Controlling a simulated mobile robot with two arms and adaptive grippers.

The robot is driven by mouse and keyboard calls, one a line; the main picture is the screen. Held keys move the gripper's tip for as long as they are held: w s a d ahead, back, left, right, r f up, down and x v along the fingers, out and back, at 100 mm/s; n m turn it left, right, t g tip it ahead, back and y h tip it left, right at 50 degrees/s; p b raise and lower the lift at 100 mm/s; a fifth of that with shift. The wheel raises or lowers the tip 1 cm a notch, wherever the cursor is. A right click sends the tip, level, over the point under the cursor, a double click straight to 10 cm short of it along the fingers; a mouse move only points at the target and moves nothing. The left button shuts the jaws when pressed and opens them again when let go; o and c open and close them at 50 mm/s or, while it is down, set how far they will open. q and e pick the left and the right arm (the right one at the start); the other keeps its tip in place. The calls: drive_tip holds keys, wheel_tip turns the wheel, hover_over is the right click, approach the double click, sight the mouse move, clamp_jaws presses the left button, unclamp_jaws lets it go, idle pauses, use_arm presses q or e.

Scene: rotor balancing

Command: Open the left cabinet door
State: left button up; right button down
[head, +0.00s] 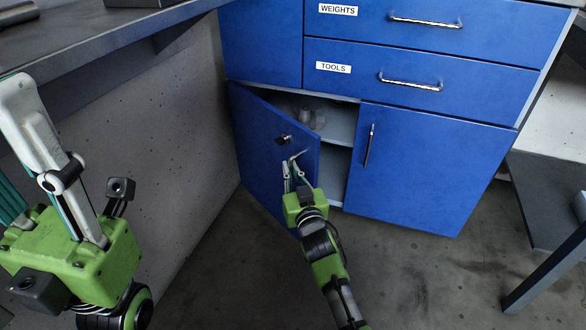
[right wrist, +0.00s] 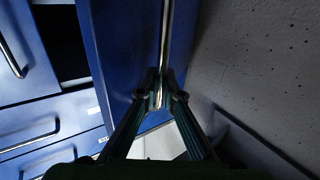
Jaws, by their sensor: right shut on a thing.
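The blue left cabinet door (head: 262,150) stands partly open, swung outward from its left side. In the right wrist view the door (right wrist: 115,60) fills the middle. My right gripper (head: 294,170) is shut on the door's metal handle (right wrist: 166,40), near the free edge. In the right wrist view both fingertips (right wrist: 161,97) close around the lower end of the handle. The gripper hides much of the handle in the head view. My left gripper (head: 40,140) is raised at the left, away from the cabinet; its finger gap is not clear.
The closed right door (head: 405,170) has a vertical handle. Above are drawers labelled WEIGHTS (head: 338,10) and TOOLS (head: 333,67). Pale, small items (head: 305,113) show on a shelf inside. A concrete-like panel (head: 170,130) stands left of the door. Floor (head: 400,265) in front is clear.

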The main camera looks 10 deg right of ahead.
drive_tip(key=c, duration=2.5)
unclamp_jaws()
drive_tip(key=s, duration=1.2)
drive_tip(key=shift+d, duration=0.3)
